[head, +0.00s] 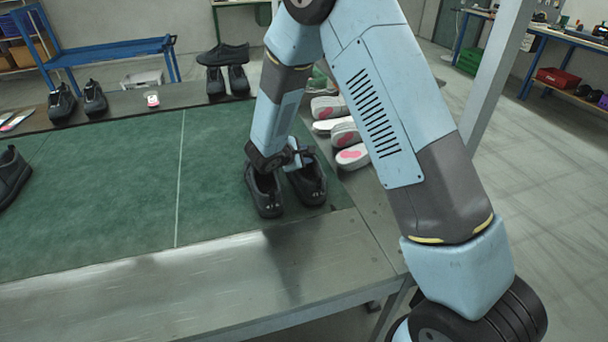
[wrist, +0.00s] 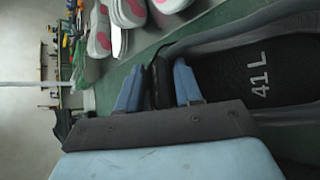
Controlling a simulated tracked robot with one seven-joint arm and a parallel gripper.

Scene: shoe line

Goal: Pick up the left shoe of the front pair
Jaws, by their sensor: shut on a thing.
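The front pair of dark shoes stands near the front right corner of the green mat (head: 120,215), toes toward me. The left shoe (head: 312,188) is the one on the picture's right. In the wrist view its insole (wrist: 265,75) reads "41 L". My gripper (head: 297,157) is at the heel end of this shoe. In the wrist view my gripper's blue fingers (wrist: 158,80) are shut on its dark rim, one on each side. The other shoe (head: 265,198) stands close beside it on the left, partly behind my wrist. I cannot tell whether the held shoe touches the mat.
More dark shoes (head: 78,100) stand at the back left, with others (head: 228,72) at the back middle. One dark shoe (head: 10,176) is at the far left. The mat's middle is clear.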

